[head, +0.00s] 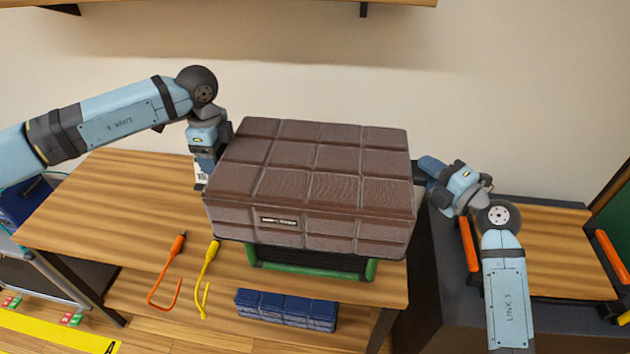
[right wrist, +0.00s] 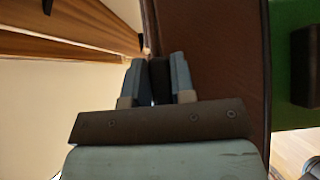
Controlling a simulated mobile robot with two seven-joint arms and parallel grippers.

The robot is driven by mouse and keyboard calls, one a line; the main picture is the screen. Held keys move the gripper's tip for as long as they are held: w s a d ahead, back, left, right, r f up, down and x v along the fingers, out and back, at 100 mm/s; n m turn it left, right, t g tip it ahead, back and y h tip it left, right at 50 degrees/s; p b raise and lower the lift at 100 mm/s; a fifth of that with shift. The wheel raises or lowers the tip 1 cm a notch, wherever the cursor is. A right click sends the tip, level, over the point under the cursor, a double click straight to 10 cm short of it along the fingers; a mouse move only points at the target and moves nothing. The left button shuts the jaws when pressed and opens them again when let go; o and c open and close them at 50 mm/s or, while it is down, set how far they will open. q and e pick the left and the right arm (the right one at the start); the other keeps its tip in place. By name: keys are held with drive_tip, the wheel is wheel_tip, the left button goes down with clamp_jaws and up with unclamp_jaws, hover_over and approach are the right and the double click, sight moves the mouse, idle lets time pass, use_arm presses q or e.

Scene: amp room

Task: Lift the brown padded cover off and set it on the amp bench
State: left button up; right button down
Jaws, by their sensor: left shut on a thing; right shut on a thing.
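The brown padded cover (head: 315,185), quilted with a small label on its front, sits level over a black box with a green frame (head: 315,265). Only the box's lower front shows beneath it; I cannot tell whether they touch. The wooden bench (head: 120,205) is under them. My left gripper (head: 203,178) is shut at the cover's left side, its fingertips partly hidden. My right gripper (head: 424,172) is shut at the right side. In the right wrist view its fingers (right wrist: 157,78) pinch a dark piece beside the cover's brown side (right wrist: 215,70).
An orange cable (head: 168,275) and a yellow cable (head: 205,275) lie at the bench front. A blue padded block (head: 287,309) is below. A dark unit with a wooden top (head: 545,245) and orange handles stands right. The bench's left part is clear.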

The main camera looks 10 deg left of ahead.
wheel_tip(320, 180, up, 15)
drive_tip(key=p, duration=1.4)
drive_tip(key=shift+f, duration=0.15)
drive_tip(key=shift+a, duration=0.1)
